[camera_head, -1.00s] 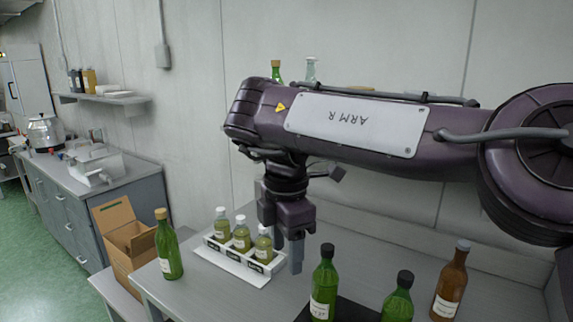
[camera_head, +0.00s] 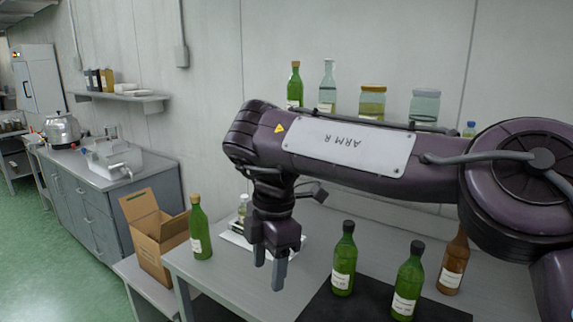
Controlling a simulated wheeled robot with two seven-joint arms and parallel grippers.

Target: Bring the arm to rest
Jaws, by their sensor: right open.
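My right arm, marked "ARM R", reaches in from the right across the table (camera_head: 225,283). My right gripper (camera_head: 269,270) points down, open and empty, above the table. It hides most of the white rack (camera_head: 236,238) behind it; one small capped bottle (camera_head: 243,205) in the rack shows beside the wrist. A green bottle with a tan cap (camera_head: 200,230) stands left of the gripper. My left gripper is not in view.
Two green bottles (camera_head: 343,262) (camera_head: 407,285) stand on a dark mat (camera_head: 325,303), right of the gripper. A brown bottle (camera_head: 453,265) is partly behind my arm. Jars (camera_head: 372,101) and bottles (camera_head: 295,88) stand behind my arm. An open cardboard box (camera_head: 158,245) is left of the table.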

